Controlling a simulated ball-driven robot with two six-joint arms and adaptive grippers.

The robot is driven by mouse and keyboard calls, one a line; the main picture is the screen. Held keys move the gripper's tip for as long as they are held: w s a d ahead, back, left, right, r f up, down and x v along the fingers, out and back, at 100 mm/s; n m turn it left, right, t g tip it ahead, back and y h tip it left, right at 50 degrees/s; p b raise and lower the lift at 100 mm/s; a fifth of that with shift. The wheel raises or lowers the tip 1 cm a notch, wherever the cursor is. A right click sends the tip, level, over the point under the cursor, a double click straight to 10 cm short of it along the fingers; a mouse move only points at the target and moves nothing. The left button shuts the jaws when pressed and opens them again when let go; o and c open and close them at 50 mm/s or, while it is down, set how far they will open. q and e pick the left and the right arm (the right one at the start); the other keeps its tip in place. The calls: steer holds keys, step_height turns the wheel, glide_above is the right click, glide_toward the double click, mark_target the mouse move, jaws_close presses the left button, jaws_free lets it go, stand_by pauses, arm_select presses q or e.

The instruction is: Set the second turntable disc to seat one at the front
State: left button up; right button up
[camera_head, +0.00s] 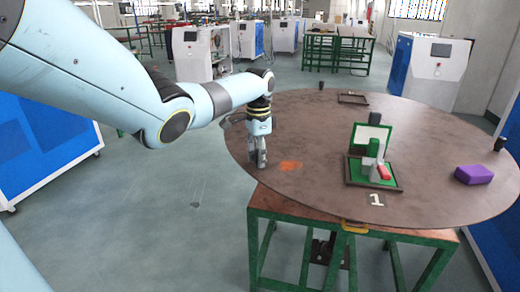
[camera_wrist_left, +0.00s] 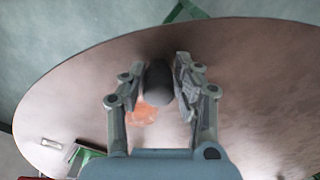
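The large brown round disc (camera_head: 300,120) lies flat on a green-framed table. A white "1" (camera_head: 377,199) is marked near its front rim. My left gripper (camera_head: 258,160) points down over the disc's left side, beside an orange patch (camera_head: 291,166). In the left wrist view, a dark rounded peg (camera_wrist_left: 158,82) is between the fingers of this gripper (camera_wrist_left: 160,80). The fingers sit close on both sides of it, but whether they press on it is unclear. Similar dark pegs (camera_head: 499,143) stand at the right rim and far edge (camera_head: 321,86). My right gripper is not in view.
A purple block (camera_head: 474,174) lies at the right. An empty dark frame (camera_head: 353,98) lies at the back. A yellow piece (camera_head: 355,227) shows below the front rim.

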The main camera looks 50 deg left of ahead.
arm_select(q)
steer(key=o, duration=0.3)
steer(key=shift+a+f, duration=0.1)
steer(key=shift+a, duration=0.2)
steer(key=shift+o, duration=0.2)
steer(key=shift+r, duration=0.2)
step_height(320, 180, up, 12)
steer(key=shift+f, duration=0.15)
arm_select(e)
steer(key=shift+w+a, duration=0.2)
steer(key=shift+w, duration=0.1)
